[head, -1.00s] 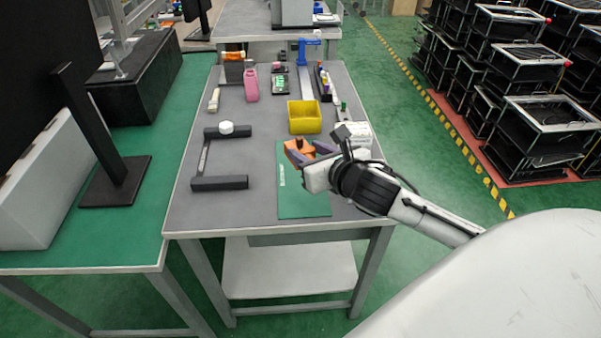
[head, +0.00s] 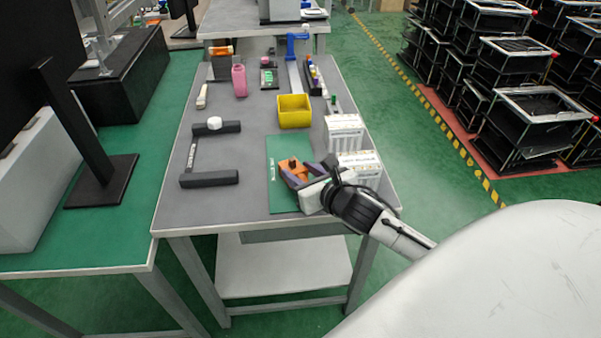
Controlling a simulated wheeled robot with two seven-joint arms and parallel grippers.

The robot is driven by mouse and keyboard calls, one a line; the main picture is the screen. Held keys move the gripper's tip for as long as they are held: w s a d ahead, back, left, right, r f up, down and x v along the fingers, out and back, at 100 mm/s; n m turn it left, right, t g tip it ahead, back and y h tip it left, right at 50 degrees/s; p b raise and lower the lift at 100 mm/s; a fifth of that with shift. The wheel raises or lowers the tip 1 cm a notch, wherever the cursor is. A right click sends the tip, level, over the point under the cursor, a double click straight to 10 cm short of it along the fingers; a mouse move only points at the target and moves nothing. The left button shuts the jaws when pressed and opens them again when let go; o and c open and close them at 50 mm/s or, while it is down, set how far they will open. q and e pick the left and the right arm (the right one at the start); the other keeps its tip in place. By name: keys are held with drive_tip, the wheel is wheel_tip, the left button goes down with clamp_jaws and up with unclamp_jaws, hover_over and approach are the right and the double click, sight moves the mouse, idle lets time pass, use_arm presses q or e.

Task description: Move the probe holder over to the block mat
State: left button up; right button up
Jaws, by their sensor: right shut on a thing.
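The probe holder, seen as an orange piece with a dark peg (head: 295,165), is between the dark fingers of my right gripper (head: 306,172). That gripper is shut on it, and its fingers hide part of it. The green mat, which I take as the block mat (head: 284,200), lies flat near the table's front right. The orange piece shows over the mat's right half. I cannot tell whether it touches the mat or hangs above it. My left gripper is not in view.
White boxes (head: 345,130) stand right of the mat, close behind my right gripper. A yellow bin (head: 294,112) stands beyond the mat. A dark bracket fixture with a white knob (head: 214,124) is on the left. Bare grey table lies between fixture and mat.

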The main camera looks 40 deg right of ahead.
drive_tip(key=o, duration=1.1)
drive_tip(key=shift+f, duration=0.1)
drive_tip(key=shift+o, duration=0.2)
